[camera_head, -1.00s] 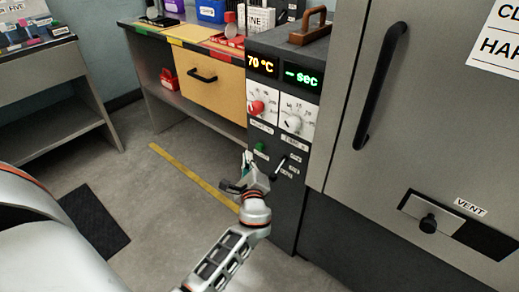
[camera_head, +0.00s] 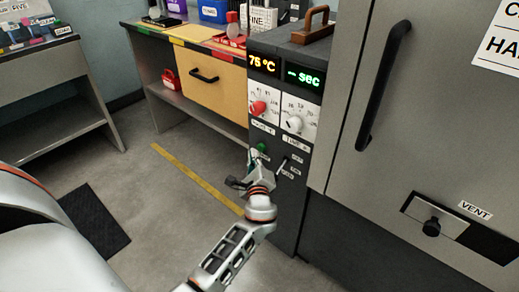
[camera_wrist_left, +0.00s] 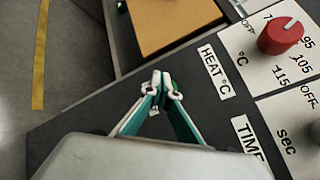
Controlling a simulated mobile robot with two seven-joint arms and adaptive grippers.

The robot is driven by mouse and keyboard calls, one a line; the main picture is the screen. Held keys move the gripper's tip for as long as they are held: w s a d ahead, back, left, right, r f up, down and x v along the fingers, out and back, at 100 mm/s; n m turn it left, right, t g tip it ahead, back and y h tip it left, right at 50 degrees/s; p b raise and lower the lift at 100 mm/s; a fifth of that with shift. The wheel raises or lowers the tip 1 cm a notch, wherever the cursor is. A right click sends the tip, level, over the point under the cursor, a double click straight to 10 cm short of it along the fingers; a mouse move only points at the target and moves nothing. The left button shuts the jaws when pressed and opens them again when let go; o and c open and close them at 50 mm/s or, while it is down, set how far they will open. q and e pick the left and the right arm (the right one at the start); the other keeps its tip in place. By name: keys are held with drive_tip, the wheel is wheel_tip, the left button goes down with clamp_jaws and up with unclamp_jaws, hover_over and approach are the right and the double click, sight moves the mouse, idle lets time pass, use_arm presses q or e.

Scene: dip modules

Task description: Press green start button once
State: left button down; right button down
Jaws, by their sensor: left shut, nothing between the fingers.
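The green start button (camera_head: 262,147) is a small round button on the dark front of the control panel, below the red heat knob (camera_head: 258,108). My left gripper (camera_head: 252,158) is shut and empty, with its fingertips just below and left of the button in the head view. I cannot tell whether they touch it. In the wrist view the closed teal fingers (camera_wrist_left: 161,84) meet in front of the dark panel. The button is not clearly visible there; the fingers may hide it. My right gripper is not in view.
The white time knob (camera_head: 294,124) and a small lever switch (camera_head: 283,162) are close to the gripper's right. A large grey door with a black handle (camera_head: 383,85) stands further right. A yellow drawer (camera_head: 208,88) is at the left.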

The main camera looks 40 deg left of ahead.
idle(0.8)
use_arm(q)
drive_tip(key=shift+w, duration=0.15)
drive_tip(key=shift+w, duration=0.3)
drive_tip(key=shift+w, duration=0.1)
idle(0.3)
drive_tip(key=shift+w+b, duration=0.3)
drive_tip(key=shift+w, duration=0.2)
idle(0.4)
drive_tip(key=shift+s, duration=0.1)
drive_tip(key=shift+s+p, duration=0.3)
drive_tip(key=shift+s, duration=0.65)
